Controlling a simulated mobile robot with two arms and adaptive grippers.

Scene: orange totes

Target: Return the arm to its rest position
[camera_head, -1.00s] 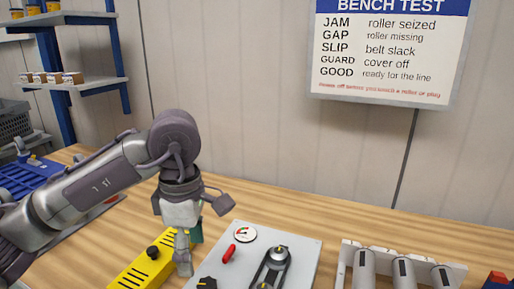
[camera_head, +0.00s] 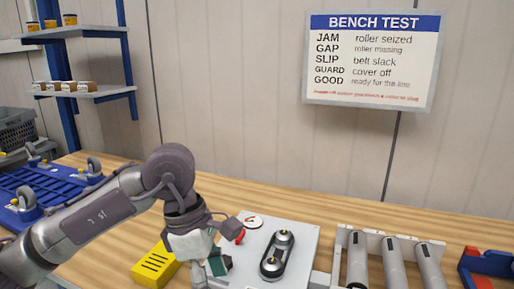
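My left arm (camera_head: 95,215) comes in from the left and bends down at a purple-grey joint. My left gripper (camera_head: 207,276) points down at the left edge of a light grey panel (camera_head: 304,240), between it and a yellow slotted box (camera_head: 155,266). Its fingertips are cut off or hard to make out at the bottom edge, so I cannot tell whether it is open or shut. A dark green piece (camera_head: 217,263) shows beside the fingers; I cannot tell whether it is held. My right gripper is not in view.
The panel carries a round gauge (camera_head: 252,222), a red part (camera_head: 240,237) and a black belt unit (camera_head: 277,254). A roller rack (camera_head: 341,240) stands to its right, with a blue-and-red fixture (camera_head: 490,262) beyond. A blue wheeled platform (camera_head: 45,184) lies left. The wooden bench behind is clear.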

